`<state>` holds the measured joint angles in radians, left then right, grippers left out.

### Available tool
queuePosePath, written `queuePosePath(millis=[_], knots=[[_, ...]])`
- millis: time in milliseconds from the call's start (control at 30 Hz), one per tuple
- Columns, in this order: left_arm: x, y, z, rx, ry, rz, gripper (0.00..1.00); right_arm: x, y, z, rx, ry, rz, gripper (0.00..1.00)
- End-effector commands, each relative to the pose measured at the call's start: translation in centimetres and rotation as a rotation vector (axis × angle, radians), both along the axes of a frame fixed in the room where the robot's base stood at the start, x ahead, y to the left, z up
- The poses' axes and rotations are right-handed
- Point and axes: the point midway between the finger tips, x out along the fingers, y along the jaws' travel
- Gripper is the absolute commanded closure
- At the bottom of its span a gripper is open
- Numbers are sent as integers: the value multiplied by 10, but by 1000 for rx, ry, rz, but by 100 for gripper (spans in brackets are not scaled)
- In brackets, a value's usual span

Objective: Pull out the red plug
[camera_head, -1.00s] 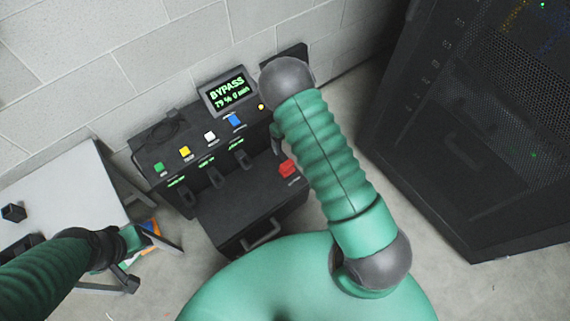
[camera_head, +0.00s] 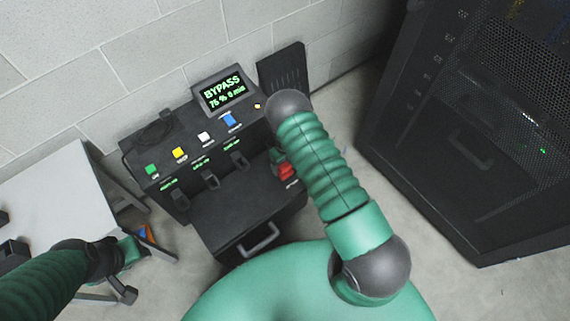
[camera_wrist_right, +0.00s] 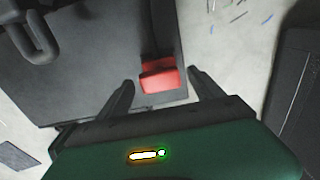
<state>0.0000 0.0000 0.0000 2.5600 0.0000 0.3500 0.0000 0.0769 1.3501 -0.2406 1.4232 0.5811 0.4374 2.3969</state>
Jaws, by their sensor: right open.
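The red plug (camera_head: 286,171) sits at the right side of the black unit's lower front, partly hidden by my right arm in the head view. In the right wrist view the red plug (camera_wrist_right: 160,77) lies between the two fingers of my right gripper (camera_wrist_right: 161,78). These fingers are open, with a gap on each side of the plug; whether their depth reaches it is unclear. In the head view the right gripper is mostly hidden behind its arm.
The black unit (camera_head: 200,135) has a lit "BYPASS" screen (camera_head: 225,93), green, yellow, white and blue tops, and several dark loops on its front. A tall dark rack (camera_head: 465,140) stands at right. A light table (camera_head: 60,195) is at left.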

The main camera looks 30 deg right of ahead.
Motion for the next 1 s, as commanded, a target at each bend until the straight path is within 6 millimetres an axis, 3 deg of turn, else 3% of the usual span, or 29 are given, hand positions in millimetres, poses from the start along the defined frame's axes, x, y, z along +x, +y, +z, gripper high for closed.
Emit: queuePosePath(millis=[67, 600, 833, 1000], knots=[[0, 0, 0, 0, 0, 0, 64, 0, 0, 0, 0, 0, 0, 29], [0, 0, 0, 0, 0, 0, 64, 0, 0, 0, 0, 1, 1, 100], [0, 0, 2, 0, 0, 0, 64, 0, 0, 3, 0, 1, 1, 100], [0, 0, 22, 0, 0, 0, 64, 0, 0, 29, 0, 1, 2, 100]])
